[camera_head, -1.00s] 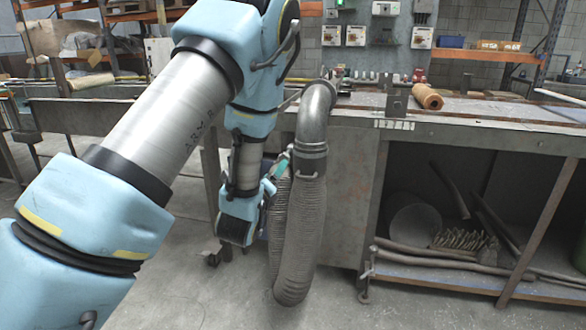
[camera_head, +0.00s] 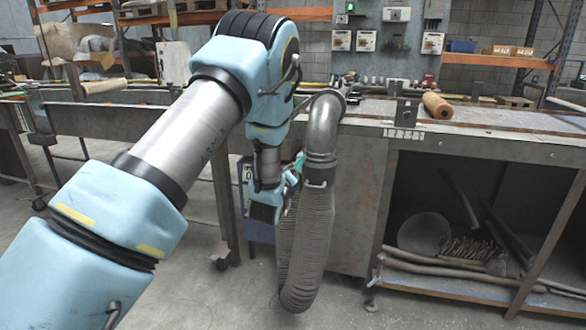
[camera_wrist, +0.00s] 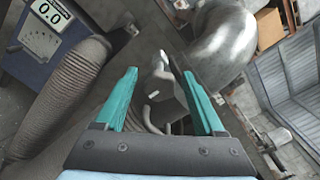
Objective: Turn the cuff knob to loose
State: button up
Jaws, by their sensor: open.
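A grey metal elbow pipe (camera_head: 322,125) curves down from the bench to a ribbed mesh hose (camera_head: 308,235), with a cuff (camera_head: 319,170) at their joint. My gripper (camera_head: 298,162) is just left of the cuff, its far side hidden. In the wrist view my gripper (camera_wrist: 161,73) is open, with teal fingers apart. A grey block with a small lever, seemingly the cuff knob (camera_wrist: 168,97), shows between the fingers; I see no contact. The elbow pipe (camera_wrist: 222,45) lies beyond the right finger, and the hose (camera_wrist: 60,90) is on the left. The knob's setting cannot be read.
The metal workbench (camera_head: 470,135) runs behind and to the right, with a tan roll (camera_head: 436,105) on top and a shelf of pipes below. A blue box with a display (camera_wrist: 42,35) stands beside the hose. The floor in front is clear.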

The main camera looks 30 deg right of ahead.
jog(key=shift+c, duration=0.3)
grip_shut()
